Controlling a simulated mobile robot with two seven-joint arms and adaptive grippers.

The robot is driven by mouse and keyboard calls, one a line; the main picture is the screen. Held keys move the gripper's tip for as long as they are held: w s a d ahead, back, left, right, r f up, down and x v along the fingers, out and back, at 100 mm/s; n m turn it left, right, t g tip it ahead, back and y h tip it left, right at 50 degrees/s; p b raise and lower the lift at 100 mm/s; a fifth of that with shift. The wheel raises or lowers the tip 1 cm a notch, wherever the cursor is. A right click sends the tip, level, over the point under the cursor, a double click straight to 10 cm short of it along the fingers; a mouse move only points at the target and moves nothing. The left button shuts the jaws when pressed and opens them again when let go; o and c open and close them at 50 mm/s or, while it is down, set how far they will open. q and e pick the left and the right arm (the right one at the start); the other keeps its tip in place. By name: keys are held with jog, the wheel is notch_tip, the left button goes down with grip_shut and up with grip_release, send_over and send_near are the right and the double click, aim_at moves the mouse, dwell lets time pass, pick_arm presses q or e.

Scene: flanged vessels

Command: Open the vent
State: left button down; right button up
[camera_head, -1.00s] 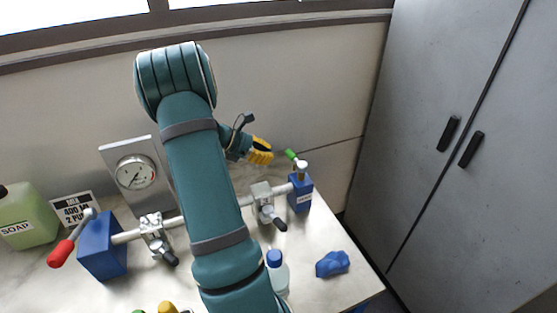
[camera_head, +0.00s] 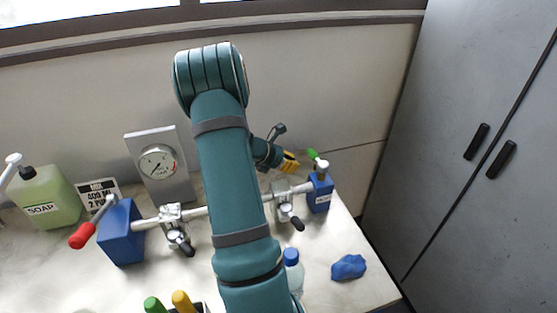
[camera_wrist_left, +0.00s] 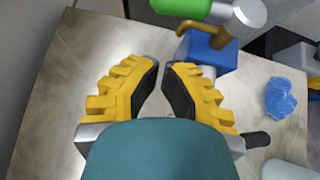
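The vent looks to be the green-handled lever (camera_head: 313,154) with a silver head (camera_head: 321,165) on the blue block (camera_head: 319,194) at the right end of the pipe. In the left wrist view the green handle (camera_wrist_left: 181,8) lies at the top edge, partly cut off, with the blue block (camera_wrist_left: 207,55) below it. My left gripper (camera_head: 292,161) has yellow fingers and is just left of the handle, apart from it. In the wrist view its fingertips (camera_wrist_left: 161,66) are a small gap apart with nothing between them. My right gripper is not in view.
The pipe carries two clamp valves with black handles (camera_head: 180,240) (camera_head: 292,215). A red-handled lever (camera_head: 84,234), gauge (camera_head: 158,162), soap bottle (camera_head: 45,198), blue-capped bottle (camera_head: 292,268) and blue cloth (camera_head: 348,267) share the bench. A grey cabinet (camera_head: 470,110) stands right.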

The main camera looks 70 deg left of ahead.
aim_at(315, 158)
pick_arm(q)
jog(key=shift+w+a+r, duration=0.1)
jog(key=shift+w+r, duration=0.25)
jog(key=shift+w, duration=0.45)
jog(key=shift+w+r, duration=0.3)
jog(key=shift+w, duration=0.45)
jog(key=shift+w+a+r+m+h+p, duration=0.15)
jog(key=shift+w+m+h+p, duration=0.25)
jog(key=shift+p, duration=0.25)
jog(key=shift+w+a+m+h+p, duration=0.1)
jog(key=shift+w+m+h+p, duration=0.25)
jog(key=shift+w+p, duration=0.2)
jog(key=shift+s, duration=0.1)
